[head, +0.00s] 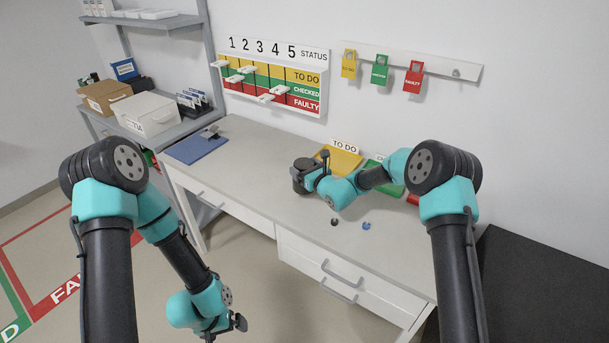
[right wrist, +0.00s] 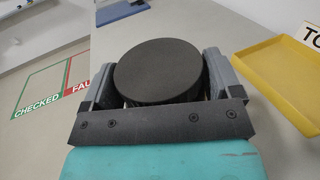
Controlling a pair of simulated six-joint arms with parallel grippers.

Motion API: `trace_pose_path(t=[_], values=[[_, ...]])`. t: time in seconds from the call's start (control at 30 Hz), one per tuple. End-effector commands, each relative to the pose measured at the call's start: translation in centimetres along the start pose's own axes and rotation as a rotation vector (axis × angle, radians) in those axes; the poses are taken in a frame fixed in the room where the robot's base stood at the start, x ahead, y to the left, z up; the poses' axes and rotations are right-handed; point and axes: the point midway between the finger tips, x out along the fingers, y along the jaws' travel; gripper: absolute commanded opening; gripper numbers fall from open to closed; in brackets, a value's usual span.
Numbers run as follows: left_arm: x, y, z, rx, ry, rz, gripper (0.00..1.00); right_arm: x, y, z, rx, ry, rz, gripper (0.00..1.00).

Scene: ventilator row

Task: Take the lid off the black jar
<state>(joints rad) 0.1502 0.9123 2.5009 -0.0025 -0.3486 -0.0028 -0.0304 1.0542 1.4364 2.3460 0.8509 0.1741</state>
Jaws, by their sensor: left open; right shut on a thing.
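The black jar (head: 299,183) stands on the grey worktop, in front of the yellow tray. My right gripper (head: 312,178) is at the jar from its right side. In the right wrist view the round dark top (right wrist: 160,70) sits between the two fingers of my right gripper (right wrist: 165,88), which is shut on it. I cannot tell whether the fingers hold the lid alone or the jar body too. The lower part of the jar is hidden in that view. My left gripper (head: 238,324) is open and empty, low over the floor in front of the table.
A yellow tray (head: 345,161) marked TO DO, also in the right wrist view (right wrist: 292,82), and a green tray (head: 372,177) are behind my right arm. A small black piece (head: 334,222) and a blue piece (head: 366,226) lie nearby. A blue mat (head: 190,150) lies at the worktop's left end.

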Motion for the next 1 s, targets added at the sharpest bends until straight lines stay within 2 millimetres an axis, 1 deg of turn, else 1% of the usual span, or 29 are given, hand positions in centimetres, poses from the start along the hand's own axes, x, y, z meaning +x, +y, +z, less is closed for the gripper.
trace_pose_path(t=[0.27,0.5,0.7,0.83,1.0], values=[[0.0,0.0,0.0,0.000,0.000,0.000,1.00,-3.7,2.8,0.5,0.002,0.001,0.001,0.43],[0.0,0.0,0.0,0.000,0.000,0.000,1.00,-8.0,6.0,0.9,0.002,0.001,0.001,0.43],[0.0,0.0,0.0,0.000,0.000,0.000,1.00,-11.0,8.3,1.3,0.001,0.001,0.000,0.43],[0.0,0.0,0.0,0.000,0.000,0.000,1.00,-12.1,9.2,1.4,0.000,0.000,0.001,0.43],[0.0,0.0,0.0,0.000,0.000,0.000,1.00,-12.8,9.6,1.5,-0.001,-0.002,0.000,0.43]])
